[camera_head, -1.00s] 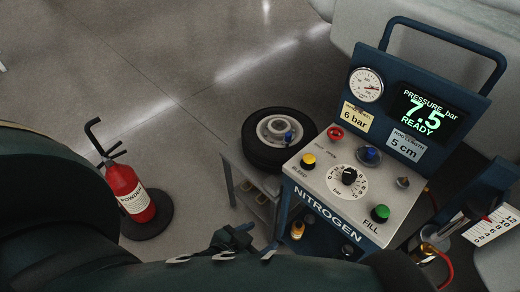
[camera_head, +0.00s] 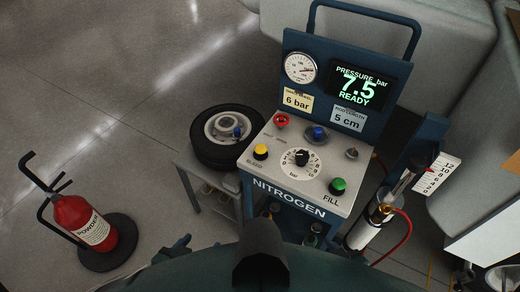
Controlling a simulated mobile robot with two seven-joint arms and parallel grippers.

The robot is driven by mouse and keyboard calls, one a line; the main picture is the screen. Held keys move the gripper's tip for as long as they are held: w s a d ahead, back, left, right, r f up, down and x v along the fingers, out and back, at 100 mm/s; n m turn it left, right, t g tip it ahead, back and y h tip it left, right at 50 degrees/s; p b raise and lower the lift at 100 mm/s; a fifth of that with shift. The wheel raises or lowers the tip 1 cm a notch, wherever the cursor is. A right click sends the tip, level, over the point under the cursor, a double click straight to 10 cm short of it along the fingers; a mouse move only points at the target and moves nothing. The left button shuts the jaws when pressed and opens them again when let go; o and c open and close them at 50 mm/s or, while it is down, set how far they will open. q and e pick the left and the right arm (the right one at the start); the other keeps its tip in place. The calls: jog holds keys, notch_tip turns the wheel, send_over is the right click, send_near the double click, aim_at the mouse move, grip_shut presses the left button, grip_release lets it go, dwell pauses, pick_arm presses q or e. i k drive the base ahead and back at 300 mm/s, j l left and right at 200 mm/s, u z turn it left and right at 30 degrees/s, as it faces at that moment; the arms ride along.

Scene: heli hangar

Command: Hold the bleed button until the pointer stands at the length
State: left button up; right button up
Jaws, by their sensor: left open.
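The yellow bleed button (camera_head: 261,152) sits at the left of the sloped panel of the blue nitrogen cart (camera_head: 290,207), with nothing touching it. A rod-length card (camera_head: 348,120) reads 5 cm. The strut (camera_head: 380,212) stands right of the cart with a shiny rod. Its small red pointer (camera_head: 431,169) is beside a white scale (camera_head: 439,174) marked 0 to 12; the exact reading is too small to tell. My left gripper (camera_head: 173,250) shows only partly at the bottom, below and left of the cart, open and mostly hidden by my arm. My right gripper is not visible.
The display (camera_head: 358,84) reads 7.5 bar, READY; a yellow card (camera_head: 296,101) reads 6 bar. The green fill button (camera_head: 338,186), a black dial (camera_head: 302,158) and red and blue knobs share the panel. A wheel (camera_head: 229,138) and a fire extinguisher (camera_head: 86,224) stand left.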

aim_at(260, 148)
jog(key=k+l+z, duration=0.1)
jog(key=l+z, duration=0.15)
jog(key=z, duration=0.25)
jog(key=l+z, duration=0.25)
jog(key=z, duration=0.25)
